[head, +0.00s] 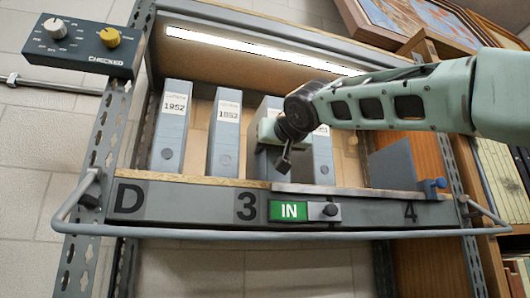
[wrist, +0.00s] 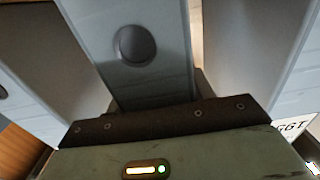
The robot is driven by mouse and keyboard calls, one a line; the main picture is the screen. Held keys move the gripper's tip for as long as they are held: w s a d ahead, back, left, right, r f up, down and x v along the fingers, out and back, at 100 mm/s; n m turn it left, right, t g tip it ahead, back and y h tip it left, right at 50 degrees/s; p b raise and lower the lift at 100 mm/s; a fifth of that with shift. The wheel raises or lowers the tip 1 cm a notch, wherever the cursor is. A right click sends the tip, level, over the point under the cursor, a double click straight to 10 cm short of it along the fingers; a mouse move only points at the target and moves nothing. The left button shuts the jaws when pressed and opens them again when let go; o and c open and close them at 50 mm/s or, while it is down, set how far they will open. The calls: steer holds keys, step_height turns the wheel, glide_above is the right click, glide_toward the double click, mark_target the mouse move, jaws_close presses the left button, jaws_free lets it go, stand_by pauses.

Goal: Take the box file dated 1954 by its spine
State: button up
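Several grey-blue box files stand upright in a row on the shelf. In the head view the leftmost file (head: 169,140) reads 1952 and the second (head: 223,150) seems to read 1953. The third file (head: 271,103) is largely covered by my gripper (head: 284,160), so its date is hidden. A fourth file (head: 322,160) stands to its right, its label partly covered. In the wrist view a spine with a dark round finger hole (wrist: 135,44) is right in front of my gripper (wrist: 165,115). Its fingertips are not clear, and I cannot tell whether they grip the spine.
A grey bookend (head: 393,165) stands on the shelf's right. The front edge carries D, 3 and 4, a green IN sign (head: 289,211) and a rail (head: 270,234). A control box (head: 85,45) marked CHECKED hangs upper left. Neighbouring files stand close on both sides.

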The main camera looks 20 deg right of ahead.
steer(key=shift+r, duration=0.1)
steer(key=c, duration=0.4)
steer(key=shift+s+r, duration=0.15)
